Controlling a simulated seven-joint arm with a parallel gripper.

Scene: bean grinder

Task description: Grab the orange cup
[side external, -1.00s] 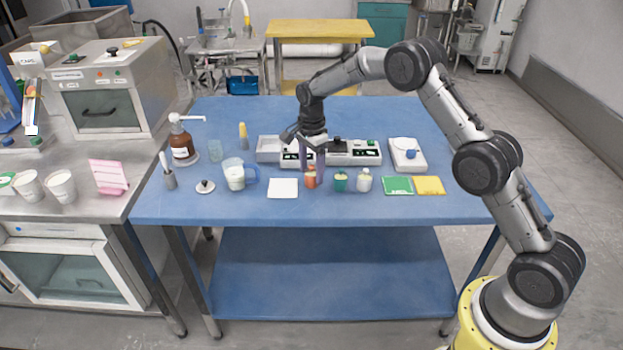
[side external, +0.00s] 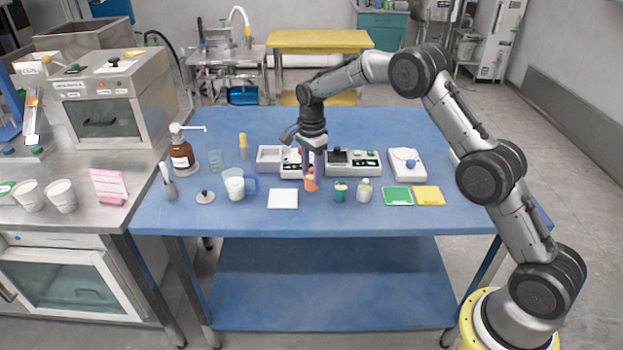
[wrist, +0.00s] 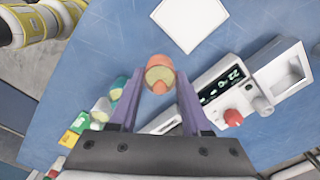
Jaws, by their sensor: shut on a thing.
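The orange cup (side external: 311,185) is near the front middle of the blue table in the side view, between the fingers of my gripper (side external: 312,168). It is small, with a paler inside that shows in the wrist view (wrist: 160,77). The two purple fingers of my gripper (wrist: 160,84) are on either side of it there, shut on it. In the side view my gripper points down over the cup, and the fingers hide its upper part. I cannot tell whether its base touches the table.
A white square pad (side external: 283,198) lies left of the cup. A green jar (side external: 340,191) and a pale bottle (side external: 364,190) stand close on the right. White-and-black devices (side external: 352,163) are behind. A glass beaker (side external: 234,185) stands further left. The table's front edge is clear.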

